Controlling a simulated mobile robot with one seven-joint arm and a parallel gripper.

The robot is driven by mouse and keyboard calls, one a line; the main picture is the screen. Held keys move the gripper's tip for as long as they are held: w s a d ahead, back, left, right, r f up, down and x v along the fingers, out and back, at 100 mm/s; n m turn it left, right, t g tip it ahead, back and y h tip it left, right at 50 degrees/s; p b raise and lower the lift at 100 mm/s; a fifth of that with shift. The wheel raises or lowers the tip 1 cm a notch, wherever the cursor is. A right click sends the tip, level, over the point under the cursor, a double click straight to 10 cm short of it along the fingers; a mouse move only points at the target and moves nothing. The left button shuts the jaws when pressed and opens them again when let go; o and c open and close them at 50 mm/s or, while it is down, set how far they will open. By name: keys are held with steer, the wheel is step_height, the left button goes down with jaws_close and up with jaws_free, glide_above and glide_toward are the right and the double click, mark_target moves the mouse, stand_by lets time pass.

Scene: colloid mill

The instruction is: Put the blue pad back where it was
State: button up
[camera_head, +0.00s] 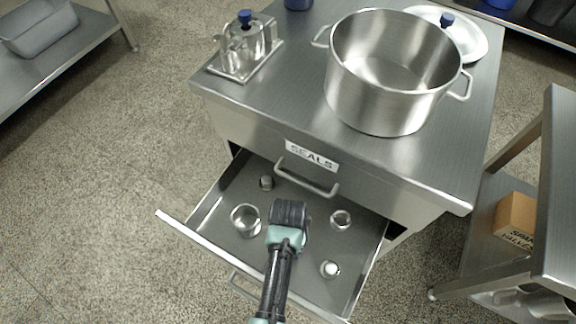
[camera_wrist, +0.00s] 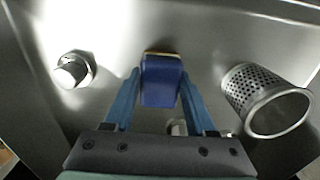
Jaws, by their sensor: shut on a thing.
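The blue pad (camera_wrist: 161,82) shows in the wrist view between the two blue fingers of my gripper (camera_wrist: 160,98). The fingers are shut on its sides. A thin yellowish edge shows along its far side. In the head view my gripper (camera_head: 290,210) is over the open drawer (camera_head: 215,195), and the pad is hidden under it. The drawer front carries a SEALS label (camera_head: 312,156) above it on the cabinet. I cannot tell whether the pad touches the drawer floor.
In the drawer are a perforated metal cup (camera_wrist: 262,98), a small metal fitting (camera_wrist: 73,70), a metal ring (camera_head: 341,219) and a white-topped piece (camera_head: 330,268).

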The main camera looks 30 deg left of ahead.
steer(key=shift+f, duration=0.2)
steer(key=o, duration=1.3)
steer(key=shift+r, duration=0.1)
step_height(320, 180, up, 12)
steer(key=p, duration=0.5)
steer(key=shift+r, duration=0.15)
